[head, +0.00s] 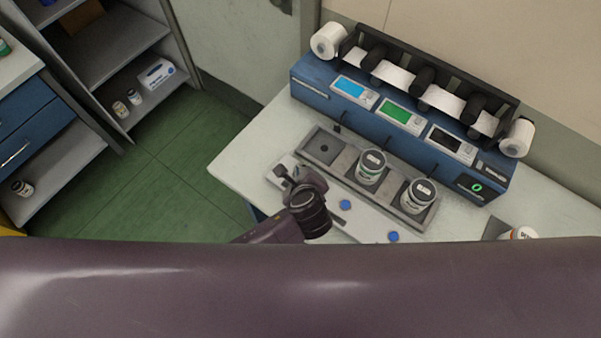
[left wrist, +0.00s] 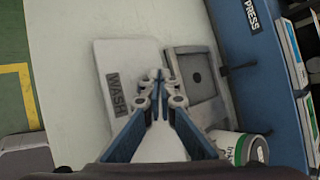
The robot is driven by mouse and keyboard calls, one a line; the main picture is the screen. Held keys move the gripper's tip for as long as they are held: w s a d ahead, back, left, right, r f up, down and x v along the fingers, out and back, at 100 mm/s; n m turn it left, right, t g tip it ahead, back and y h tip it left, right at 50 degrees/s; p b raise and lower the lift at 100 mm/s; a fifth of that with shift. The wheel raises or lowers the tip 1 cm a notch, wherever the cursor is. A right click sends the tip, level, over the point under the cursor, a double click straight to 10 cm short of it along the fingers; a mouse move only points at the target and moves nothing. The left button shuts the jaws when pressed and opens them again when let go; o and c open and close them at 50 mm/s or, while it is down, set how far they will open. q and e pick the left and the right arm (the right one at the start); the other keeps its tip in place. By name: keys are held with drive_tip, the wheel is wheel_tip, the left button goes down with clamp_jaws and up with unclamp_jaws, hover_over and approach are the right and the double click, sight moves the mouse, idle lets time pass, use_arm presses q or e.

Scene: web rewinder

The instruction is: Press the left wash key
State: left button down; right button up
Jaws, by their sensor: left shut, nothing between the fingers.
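The left wash plate shows in the left wrist view as a pale plate with a dark WASH label (left wrist: 115,95). No blue key shows on it; my gripper covers part of the plate, so the key seems hidden. My left gripper (left wrist: 158,76) is shut and empty, its tips over the plate's right side, beside the square station. I cannot tell whether the tips touch. In the head view the left gripper (head: 284,172) is at the left end of the key row. Two other blue keys, one middle (head: 345,205) and one right (head: 393,237), are uncovered. My right gripper is not seen.
Behind the keys is a grey tray (head: 323,148) with an empty left place and two cans, one middle (head: 371,167) and one right (head: 418,196). The blue machine (head: 330,101) with three screens stands behind. Bare white counter (head: 240,160) lies left of the gripper.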

use_arm(q)
drive_tip(key=shift+f, duration=0.2)
idle(0.4)
drive_tip(key=shift+f, duration=0.2)
drive_tip(key=shift+f, duration=0.45)
idle(0.5)
idle(0.3)
drive_tip(key=shift+r+p, duration=0.85)
drive_tip(key=shift+p, duration=0.25)
